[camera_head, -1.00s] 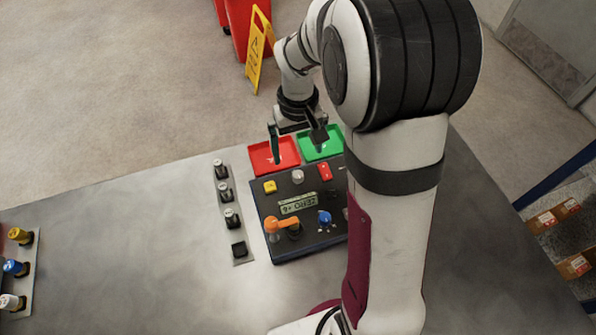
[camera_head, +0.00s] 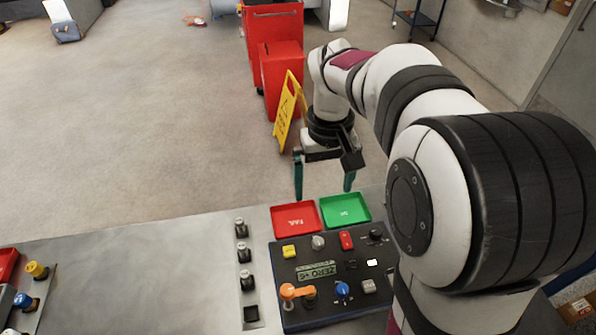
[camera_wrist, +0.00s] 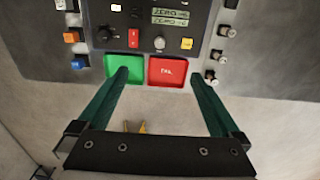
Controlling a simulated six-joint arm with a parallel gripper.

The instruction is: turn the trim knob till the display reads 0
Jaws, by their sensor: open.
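The dark control panel (camera_head: 330,275) lies on the bench. Its display (camera_head: 316,271) is upside down in the head view and shows two lines in the wrist view (camera_wrist: 170,16); it appears to read ZERO +6, though the small print is uncertain. A black knob with a scale around it (camera_head: 376,236), also in the wrist view (camera_wrist: 104,34), looks like the trim knob; no label is legible. A grey round knob (camera_head: 318,242) sits between the yellow and red buttons. My gripper (camera_head: 323,190) is open and empty, above the trays' far side, apart from the panel and its knobs.
A red FAIL tray (camera_head: 295,217) and a green tray (camera_head: 345,211) lie behind the panel. An orange lever (camera_head: 292,292) and blue knob (camera_head: 343,290) stand on the panel's near side. A strip of switches (camera_head: 245,280) lies left.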

